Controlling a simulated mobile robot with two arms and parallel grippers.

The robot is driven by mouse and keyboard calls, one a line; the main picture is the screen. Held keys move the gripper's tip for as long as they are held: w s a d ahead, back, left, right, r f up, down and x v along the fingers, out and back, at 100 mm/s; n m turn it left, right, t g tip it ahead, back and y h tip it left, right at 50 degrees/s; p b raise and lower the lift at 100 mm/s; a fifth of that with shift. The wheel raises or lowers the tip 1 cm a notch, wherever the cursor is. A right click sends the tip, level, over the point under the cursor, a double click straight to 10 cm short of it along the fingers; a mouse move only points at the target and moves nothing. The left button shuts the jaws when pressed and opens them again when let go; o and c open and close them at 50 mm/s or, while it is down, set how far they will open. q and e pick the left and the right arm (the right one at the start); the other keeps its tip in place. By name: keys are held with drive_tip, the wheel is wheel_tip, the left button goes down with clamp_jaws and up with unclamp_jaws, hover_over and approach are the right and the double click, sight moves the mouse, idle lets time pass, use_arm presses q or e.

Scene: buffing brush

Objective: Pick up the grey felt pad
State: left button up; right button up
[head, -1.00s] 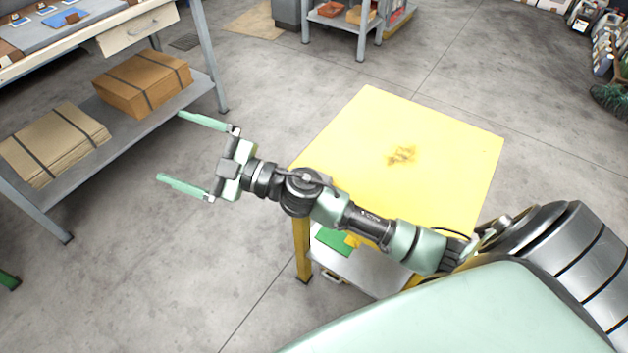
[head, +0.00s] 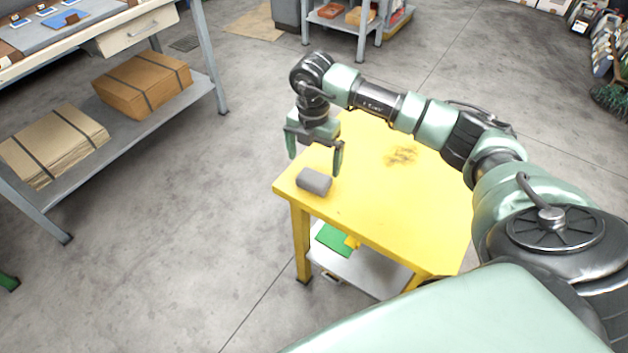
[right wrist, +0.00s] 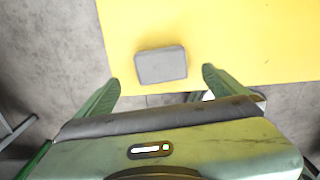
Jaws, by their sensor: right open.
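The grey felt pad (head: 314,182) lies on the yellow table (head: 410,205) near its left corner. In the right wrist view the pad (right wrist: 161,65) is a grey block close to the table edge, ahead of the fingertips and roughly between their lines. My right gripper (head: 315,163) points down above the table's left edge, just behind the pad in the head view. It is open and empty, with its fingers apart from the pad. In the right wrist view the open fingers (right wrist: 160,82) show at both sides. My left gripper is not in view.
A workbench (head: 195,85) with a lower shelf holding a cardboard box (head: 143,82) and a strapped stack (head: 55,143) stands at the left. A green item (head: 334,240) lies on the shelf under the yellow table. The tabletop is otherwise clear apart from a stain.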

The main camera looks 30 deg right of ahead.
sight(314, 177)
wheel_tip(314, 177, down, 6)
drive_tip(key=shift+s+r+p, duration=0.1)
drive_tip(key=shift+p, duration=0.2)
drive_tip(key=c, duration=1.4)
